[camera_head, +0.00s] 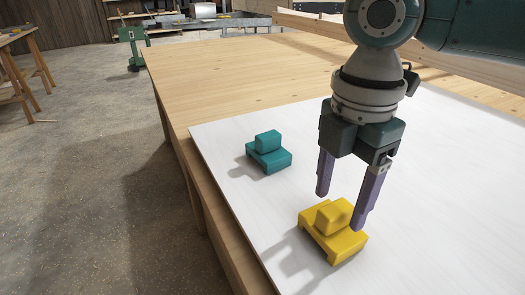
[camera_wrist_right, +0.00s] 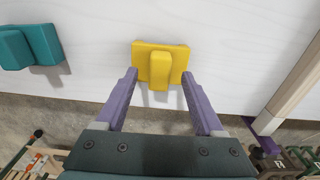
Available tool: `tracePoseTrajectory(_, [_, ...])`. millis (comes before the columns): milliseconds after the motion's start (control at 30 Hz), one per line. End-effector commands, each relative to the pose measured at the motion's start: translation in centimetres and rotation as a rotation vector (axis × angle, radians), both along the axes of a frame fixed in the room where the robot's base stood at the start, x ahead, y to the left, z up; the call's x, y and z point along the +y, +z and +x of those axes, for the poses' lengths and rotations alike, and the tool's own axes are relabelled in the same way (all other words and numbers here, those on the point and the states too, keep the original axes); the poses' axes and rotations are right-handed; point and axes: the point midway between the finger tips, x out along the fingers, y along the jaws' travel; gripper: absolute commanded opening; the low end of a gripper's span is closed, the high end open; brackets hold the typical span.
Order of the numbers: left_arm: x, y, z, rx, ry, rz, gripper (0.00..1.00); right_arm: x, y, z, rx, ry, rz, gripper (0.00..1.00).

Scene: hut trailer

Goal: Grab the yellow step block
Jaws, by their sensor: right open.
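The yellow step block (camera_head: 333,238) sits upright on the white board near its left edge, a smaller block shape on top of a wider base. It also shows in the right wrist view (camera_wrist_right: 161,65), ahead of and between the fingertips. My right gripper (camera_head: 339,211) points down with its two purple fingers apart, above and close to the block. In the right wrist view the fingers (camera_wrist_right: 160,75) are spread with nothing held between them. Whether a fingertip touches the block I cannot tell. My left gripper is not in view.
A teal step block (camera_head: 268,153) stands on the white board (camera_head: 220,140), farther back and left of the yellow one. The board lies on a wooden table (camera_head: 220,75), whose left edge drops to the floor. Wooden beams (camera_head: 310,25) run along the back right.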

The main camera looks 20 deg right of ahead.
Motion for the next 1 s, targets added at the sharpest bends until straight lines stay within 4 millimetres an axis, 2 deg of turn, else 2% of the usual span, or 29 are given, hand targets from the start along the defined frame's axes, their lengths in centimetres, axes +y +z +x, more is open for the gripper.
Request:
tracePoseTrajectory(33, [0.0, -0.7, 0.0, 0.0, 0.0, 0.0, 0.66, 0.1, -1.3, 0.0, 0.002, 0.0, 0.0, 0.7])
tracePoseTrajectory(133, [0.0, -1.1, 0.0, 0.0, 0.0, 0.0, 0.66, 0.1, -2.5, 0.0, 0.001, 0.0, -0.001, 0.7])
tracePoseTrajectory(367, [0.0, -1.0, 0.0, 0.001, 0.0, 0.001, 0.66, 0.0, -2.6, 0.0, -0.001, 0.0, -0.001, 0.7])
tracePoseTrajectory(1000, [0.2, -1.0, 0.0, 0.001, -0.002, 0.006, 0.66, 0.0, -2.5, 0.0, -0.001, 0.0, -0.001, 0.0])
